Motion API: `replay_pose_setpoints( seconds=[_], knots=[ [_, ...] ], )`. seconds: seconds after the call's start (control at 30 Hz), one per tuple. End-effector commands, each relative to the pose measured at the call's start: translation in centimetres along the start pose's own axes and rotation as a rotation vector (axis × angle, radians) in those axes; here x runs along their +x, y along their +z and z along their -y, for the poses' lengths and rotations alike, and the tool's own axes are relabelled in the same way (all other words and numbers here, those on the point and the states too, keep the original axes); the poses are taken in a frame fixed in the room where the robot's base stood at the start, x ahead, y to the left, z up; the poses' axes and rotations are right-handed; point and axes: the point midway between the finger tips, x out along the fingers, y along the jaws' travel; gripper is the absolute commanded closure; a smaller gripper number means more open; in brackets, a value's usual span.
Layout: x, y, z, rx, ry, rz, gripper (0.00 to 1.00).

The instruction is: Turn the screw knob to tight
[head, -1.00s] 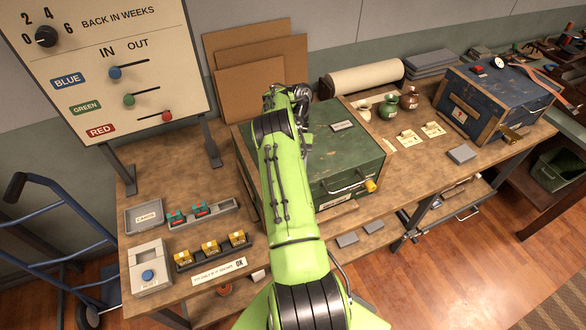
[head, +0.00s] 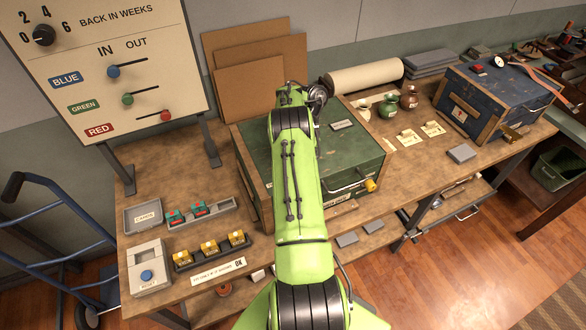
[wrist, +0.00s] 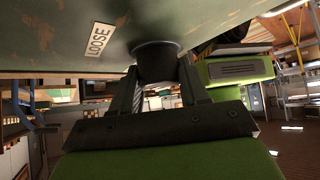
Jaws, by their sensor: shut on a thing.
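In the wrist view, a dark round knob (wrist: 156,58) sticks out from a worn green surface (wrist: 55,25). A label reading LOOSE (wrist: 100,40) is beside it. My gripper (wrist: 161,74) has one finger on each side of the knob and is shut on it. In the head view, a green metal chest (head: 350,155) with wooden edges stands on the workbench. My green arm reaches over it and hides part of its top and front, along with my gripper and the knob. I cannot see a label for tight.
A blue toolbox (head: 490,100) stands at the right of the workbench (head: 155,195). Small trays (head: 145,215) and yellow blocks (head: 209,248) are at the front left. A signboard (head: 160,35) stands at the back left. Cardboard sheets (head: 235,85) lean behind the chest.

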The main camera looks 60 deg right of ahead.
Motion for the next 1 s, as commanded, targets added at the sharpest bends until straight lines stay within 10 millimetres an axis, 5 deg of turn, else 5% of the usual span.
replay_pose_setpoints(
  seconds=[0.07,0.1,0.23,0.57,1.0],
  knots=[
    [0.3,0.1,0.0,0.001,-0.004,-0.007,0.86],
    [0.3,0.1,0.0,0.001,-0.004,-0.007,0.49],
    [0.2,0.1,0.0,0.000,-0.003,-0.005,0.31],
    [-0.5,-0.6,0.0,-0.002,-0.001,0.000,0.31],
    [-6.9,-7.0,0.0,-0.001,-0.002,-0.003,0.31]
  ],
)
